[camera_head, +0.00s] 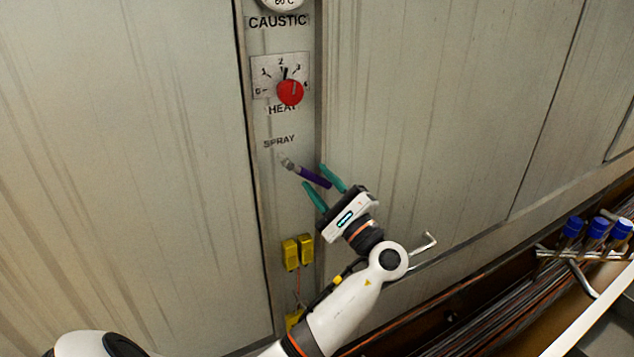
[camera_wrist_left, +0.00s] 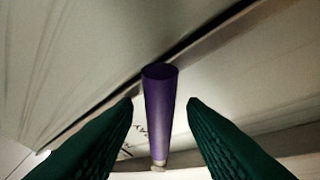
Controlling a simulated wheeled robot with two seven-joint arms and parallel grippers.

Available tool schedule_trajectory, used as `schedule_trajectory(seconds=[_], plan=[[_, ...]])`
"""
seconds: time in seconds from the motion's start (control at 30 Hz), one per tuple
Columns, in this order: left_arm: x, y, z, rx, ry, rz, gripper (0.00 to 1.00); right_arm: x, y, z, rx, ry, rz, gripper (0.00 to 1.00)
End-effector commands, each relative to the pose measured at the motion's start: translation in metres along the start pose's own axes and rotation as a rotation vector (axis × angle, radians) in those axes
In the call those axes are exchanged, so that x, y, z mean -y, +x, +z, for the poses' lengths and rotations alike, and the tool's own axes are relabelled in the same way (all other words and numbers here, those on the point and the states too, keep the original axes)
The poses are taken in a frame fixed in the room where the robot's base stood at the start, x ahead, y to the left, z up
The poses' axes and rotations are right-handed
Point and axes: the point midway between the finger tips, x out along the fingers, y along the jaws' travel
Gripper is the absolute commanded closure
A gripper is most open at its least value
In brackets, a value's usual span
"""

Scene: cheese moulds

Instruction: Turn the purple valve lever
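The purple valve lever (camera_head: 314,177) sticks out from the panel under the word SPRAY and slants down to the right from its metal pivot (camera_head: 289,164). My left gripper (camera_head: 319,181) is open, with its two green fingers on either side of the lever's outer part. In the left wrist view the purple lever (camera_wrist_left: 160,105) stands between the green fingers (camera_wrist_left: 160,125), with a visible gap on each side. The fingers do not appear to touch it. My right gripper is not in view.
A red knob (camera_head: 290,92) on a numbered HEAT plate sits above the lever. Yellow boxes (camera_head: 298,251) are below it. A bent metal handle (camera_head: 424,243) is right of my left wrist. Blue-capped bottles (camera_head: 597,228) stand at the far right.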

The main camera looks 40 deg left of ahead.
Motion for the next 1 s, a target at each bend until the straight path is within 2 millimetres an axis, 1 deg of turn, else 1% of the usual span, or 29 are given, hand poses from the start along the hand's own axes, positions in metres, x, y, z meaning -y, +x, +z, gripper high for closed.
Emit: schedule_trajectory(seconds=[0.03,0.3,0.4,0.5,0.67,1.0], plan=[[0.004,-0.012,0.003,0.003,-0.002,-0.001,0.62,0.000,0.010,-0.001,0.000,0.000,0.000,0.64],[0.005,-0.070,0.004,0.004,-0.002,-0.001,0.62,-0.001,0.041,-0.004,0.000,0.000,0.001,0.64],[0.004,-0.087,0.003,0.003,-0.002,-0.001,0.62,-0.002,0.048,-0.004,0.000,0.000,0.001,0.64],[0.003,-0.098,0.002,0.001,-0.001,-0.001,0.62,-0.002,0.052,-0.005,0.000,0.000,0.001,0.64],[0.001,-0.106,0.001,0.001,0.000,0.000,0.62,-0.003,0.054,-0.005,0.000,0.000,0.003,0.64],[0.001,-0.107,0.000,0.000,0.000,0.000,0.62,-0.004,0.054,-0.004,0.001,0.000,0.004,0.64]])
